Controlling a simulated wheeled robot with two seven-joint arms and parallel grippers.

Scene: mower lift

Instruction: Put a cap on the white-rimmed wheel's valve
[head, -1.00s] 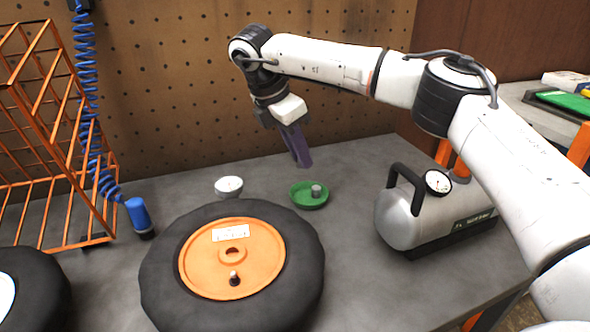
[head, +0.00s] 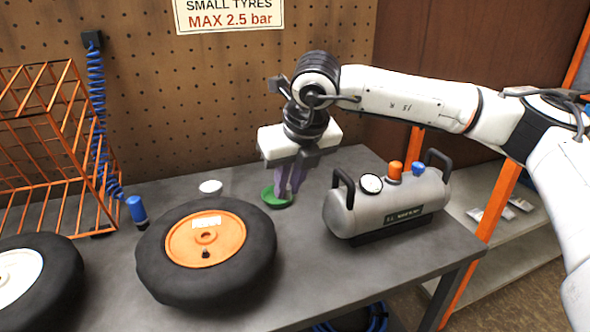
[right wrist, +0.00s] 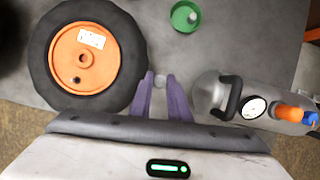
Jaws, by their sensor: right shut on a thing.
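The white-rimmed wheel (head: 18,272) lies at the far left of the bench in the head view, cut off by the picture's edge. I cannot make out its valve clearly. My right gripper (head: 290,192) points down in front of the green dish (head: 272,201), its purple fingers partly covering it. In the right wrist view the fingers (right wrist: 160,84) are shut on a small grey cap (right wrist: 160,80). The green dish also shows there (right wrist: 185,16), apart from the fingertips, with a small pale thing in it. My left gripper is not in view.
An orange-rimmed wheel (head: 205,238) lies mid-bench, between the gripper and the white-rimmed wheel. A white dish (head: 210,187) is behind it. A grey air tank (head: 385,210) stands right of the gripper. An orange rack (head: 50,150) and a blue hose (head: 97,120) are at the back left.

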